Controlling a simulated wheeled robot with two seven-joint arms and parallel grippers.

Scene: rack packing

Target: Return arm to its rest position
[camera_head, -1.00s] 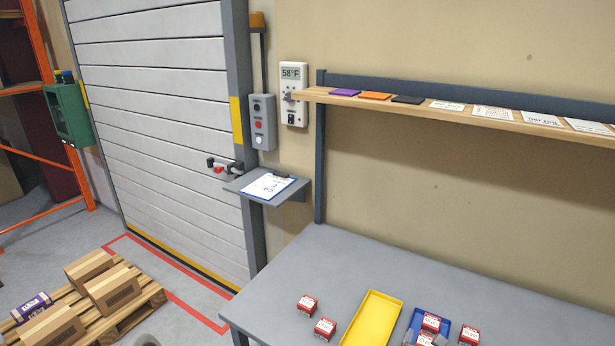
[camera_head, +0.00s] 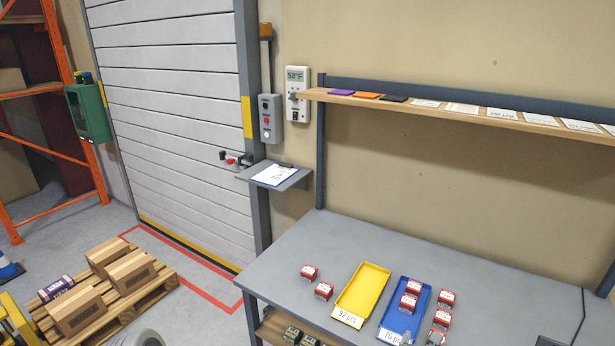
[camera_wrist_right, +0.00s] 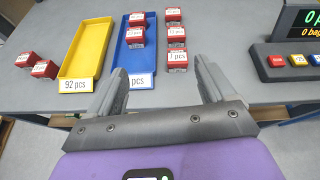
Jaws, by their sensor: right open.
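In the right wrist view my right gripper (camera_wrist_right: 160,84) is open, with its two grey fingers spread apart and nothing between the tips. It points at the front part of the grey table (camera_head: 300,240). The blue tray (camera_wrist_right: 122,68) and a column of red boxes (camera_wrist_right: 176,57) lie beyond the fingers. My left gripper is not in view.
A yellow tray (camera_head: 362,290), labelled 92 pcs, lies left of the blue tray (camera_head: 405,312). Red boxes (camera_head: 310,272) lie at both sides and in the blue tray. A shelf (camera_head: 440,112) runs above the table. A pallet (camera_head: 130,308) with cartons stands on the floor left.

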